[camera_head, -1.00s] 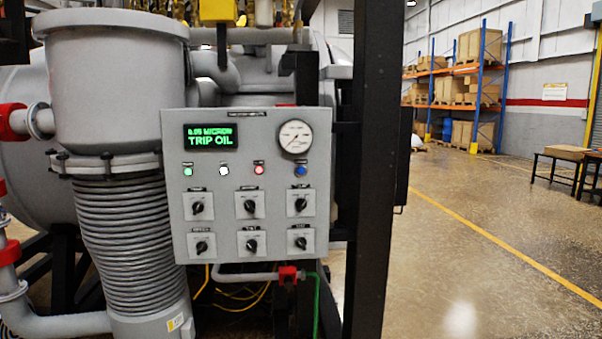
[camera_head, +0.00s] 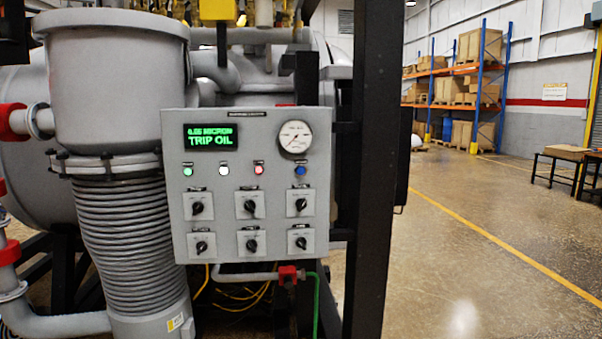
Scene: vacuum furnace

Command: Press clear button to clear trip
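A grey control panel (camera_head: 270,228) faces me near the middle of the view. Its display (camera_head: 211,137) shows green text, "TRIP OIL" under a micron reading. Below the display is a row of small round lights or buttons: a green one (camera_head: 188,171), a white one (camera_head: 223,170), a red one (camera_head: 258,170) and a blue one (camera_head: 300,170). Their labels are too small to read, so I cannot tell which is the clear button. Several black rotary knobs, such as the upper left one (camera_head: 198,208), sit below them. Neither of my grippers is in view.
A round gauge (camera_head: 295,139) is at the panel's upper right. A ribbed grey pump column (camera_head: 125,240) stands close on the left. A black upright post (camera_head: 374,180) stands right of the panel. Open floor (camera_head: 480,240) lies to the right, with shelving (camera_head: 455,90) far behind.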

